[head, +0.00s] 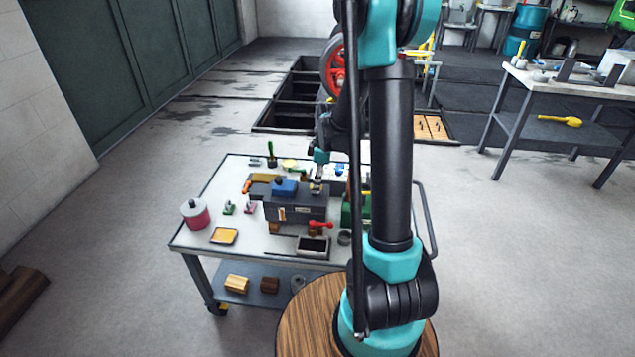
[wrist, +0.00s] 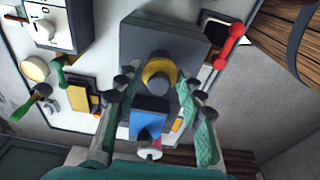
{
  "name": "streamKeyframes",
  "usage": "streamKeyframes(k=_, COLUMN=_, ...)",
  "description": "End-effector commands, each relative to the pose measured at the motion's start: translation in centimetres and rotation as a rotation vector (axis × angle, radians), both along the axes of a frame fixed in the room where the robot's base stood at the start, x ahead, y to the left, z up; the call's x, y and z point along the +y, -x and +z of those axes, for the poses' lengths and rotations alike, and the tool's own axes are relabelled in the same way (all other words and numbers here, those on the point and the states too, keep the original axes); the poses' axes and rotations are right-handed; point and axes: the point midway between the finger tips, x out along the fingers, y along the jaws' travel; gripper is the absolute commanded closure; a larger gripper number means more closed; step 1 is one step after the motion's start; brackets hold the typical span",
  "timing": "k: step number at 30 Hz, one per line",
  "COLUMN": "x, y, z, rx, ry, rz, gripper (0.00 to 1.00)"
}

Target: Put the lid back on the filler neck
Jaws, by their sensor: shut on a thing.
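A round brass-yellow lid with a dark grey centre (wrist: 159,75) shows between my fingertips in the wrist view. My gripper (wrist: 156,82) is shut on it, a teal finger on either side. The lid is over the top of a dark grey box (wrist: 140,35), which has a blue block (wrist: 149,118) on it. In the head view my gripper (head: 318,184) is small, at the right end of that grey box (head: 295,209). The filler neck cannot be made out; the lid and fingers may hide it. I cannot tell whether the lid touches the box.
The box stands on a crowded cart top (head: 190,240). A red-handled lever (wrist: 229,46) is close beside the box. A pink pot (head: 195,213), a yellow-filled tray (head: 224,236) and a dark tray (head: 313,246) stand around it. A green item (head: 348,212) is to the right.

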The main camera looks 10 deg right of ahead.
Motion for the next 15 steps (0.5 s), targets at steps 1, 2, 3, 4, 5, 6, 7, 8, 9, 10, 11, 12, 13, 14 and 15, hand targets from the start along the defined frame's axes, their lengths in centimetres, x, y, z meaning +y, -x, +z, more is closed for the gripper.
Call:
streamKeyframes(k=1, x=0.00, y=0.00, z=0.00, rx=0.000, ry=0.000, rz=0.000, gripper=0.88)
streamKeyframes(k=2, x=0.00, y=0.00, z=0.00, rx=0.000, ry=0.000, rz=0.000, gripper=0.88)
streamKeyframes(k=3, x=0.00, y=0.00, z=0.00, rx=0.000, ry=0.000, rz=0.000, gripper=0.88)
streamKeyframes(k=4, x=0.00, y=0.00, z=0.00, rx=0.000, ry=0.000, rz=0.000, gripper=0.61)
streamKeyframes(k=5, x=0.00, y=0.00, z=0.00, rx=0.000, ry=0.000, rz=0.000, gripper=0.57)
streamKeyframes(k=6, x=0.00, y=0.00, z=0.00, rx=0.000, ry=0.000, rz=0.000, gripper=0.52)
streamKeyframes(k=7, x=0.00, y=0.00, z=0.01, rx=0.000, ry=0.000, rz=0.000, gripper=0.48)
streamKeyframes(k=8, x=0.00, y=0.00, z=0.01, rx=0.000, ry=0.000, rz=0.000, gripper=0.45)
streamKeyframes(k=9, x=0.00, y=0.00, z=0.01, rx=0.000, ry=0.000, rz=0.000, gripper=0.40)
streamKeyframes(k=10, x=0.00, y=0.00, z=0.01, rx=0.000, ry=0.000, rz=0.000, gripper=0.38)
streamKeyframes(k=11, x=0.00, y=0.00, z=0.01, rx=0.000, ry=0.000, rz=0.000, gripper=0.38)
streamKeyframes(k=12, x=0.00, y=0.00, z=0.01, rx=0.000, ry=0.000, rz=0.000, gripper=0.38)
streamKeyframes(k=13, x=0.00, y=0.00, z=0.01, rx=0.000, ry=0.000, rz=0.000, gripper=0.38)
streamKeyframes(k=14, x=0.00, y=0.00, z=0.01, rx=0.000, ry=0.000, rz=0.000, gripper=0.38)
streamKeyframes(k=15, x=0.00, y=0.00, z=0.01, rx=0.000, ry=0.000, rz=0.000, gripper=0.38)
